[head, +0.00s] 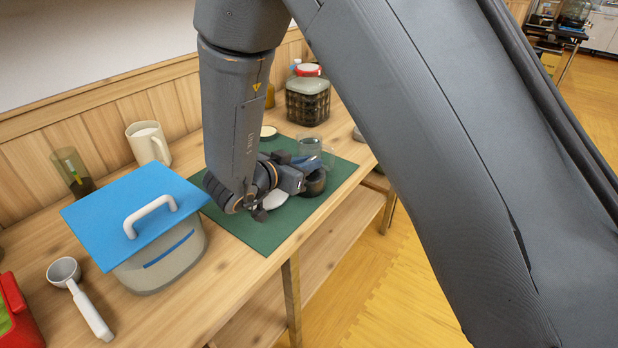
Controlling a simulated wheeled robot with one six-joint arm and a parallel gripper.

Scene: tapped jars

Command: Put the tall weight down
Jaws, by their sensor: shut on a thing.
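My gripper (300,176) is low over the right part of the green mat (245,228), beyond my arm's wrist. It is shut on a dark, round thing (316,184), which I take to be the tall weight. My wrist hides part of it, and I cannot tell whether its base touches the mat. A clear glass jar (312,150) stands just behind the gripper.
A grey box with a blue lid (115,215) stands left of the mat. Behind are a white mug (149,144), a glass with dark contents (75,175), a lid (269,132) and a large dark jar (307,100). A white-handled scoop (85,300) lies front left. The mat's front strip is clear.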

